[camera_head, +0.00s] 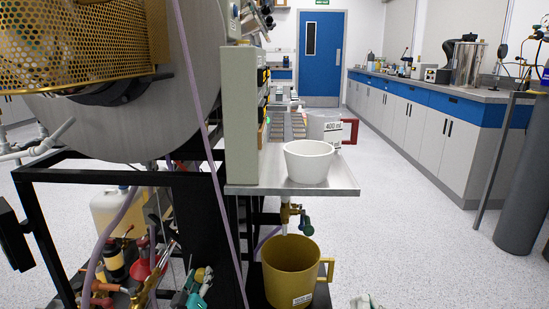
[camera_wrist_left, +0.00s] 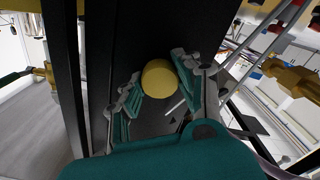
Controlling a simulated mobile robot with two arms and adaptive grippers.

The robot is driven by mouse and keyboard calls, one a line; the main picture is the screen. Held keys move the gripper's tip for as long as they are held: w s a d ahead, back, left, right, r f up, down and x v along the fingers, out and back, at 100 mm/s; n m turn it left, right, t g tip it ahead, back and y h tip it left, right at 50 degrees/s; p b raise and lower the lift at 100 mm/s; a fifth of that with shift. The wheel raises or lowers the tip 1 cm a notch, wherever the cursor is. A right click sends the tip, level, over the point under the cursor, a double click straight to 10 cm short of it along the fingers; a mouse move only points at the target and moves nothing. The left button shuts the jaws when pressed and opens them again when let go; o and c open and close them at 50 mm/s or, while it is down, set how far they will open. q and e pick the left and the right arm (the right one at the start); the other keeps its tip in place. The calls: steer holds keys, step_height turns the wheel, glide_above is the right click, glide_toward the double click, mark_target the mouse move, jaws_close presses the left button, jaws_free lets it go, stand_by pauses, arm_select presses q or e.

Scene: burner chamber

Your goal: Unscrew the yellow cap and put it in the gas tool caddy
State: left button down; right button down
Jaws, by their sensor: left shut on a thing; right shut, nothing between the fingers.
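My left gripper (camera_head: 198,285) is low in the head view, beside the black frame post. In the left wrist view, the gripper (camera_wrist_left: 157,92) has its grey and teal fingers closed on the sides of a round yellow cap (camera_wrist_left: 159,78). Whether the cap is still on a thread is hidden. In the head view, the cap is too small to tell apart clearly. My right gripper (camera_head: 366,302) shows only as a small part at the bottom edge, shut and empty. I cannot make out the gas tool caddy for certain in either view.
A mustard mug (camera_head: 291,272) is below a brass tap (camera_head: 289,215). Bottles and brass fittings crowd the lower left.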

arm_select(q)
steer(key=n+p, duration=0.1)
steer(key=n, duration=1)
arm_select(e)
steer(key=f+g, duration=0.1)
steer(key=w+f, duration=0.1)
steer(key=w+f+g+h, duration=0.1)
steer(key=f, duration=0.1)
steer(key=shift+g, duration=0.3)
arm_select(q)
steer(key=shift+n, duration=0.6)
steer(key=shift+s, duration=0.15)
arm_select(e)
steer(key=shift+f, duration=0.1)
arm_select(q)
steer(key=shift+s, duration=0.1)
arm_select(e)
steer(key=shift+w+d+f+g, duration=0.15)
steer(key=shift+f+g, duration=0.1)
steer(key=shift+g, duration=0.15)
arm_select(q)
steer(key=shift+s, duration=0.2)
arm_select(e)
steer(key=shift+f+g, duration=0.3)
steer(key=shift+f, duration=0.3)
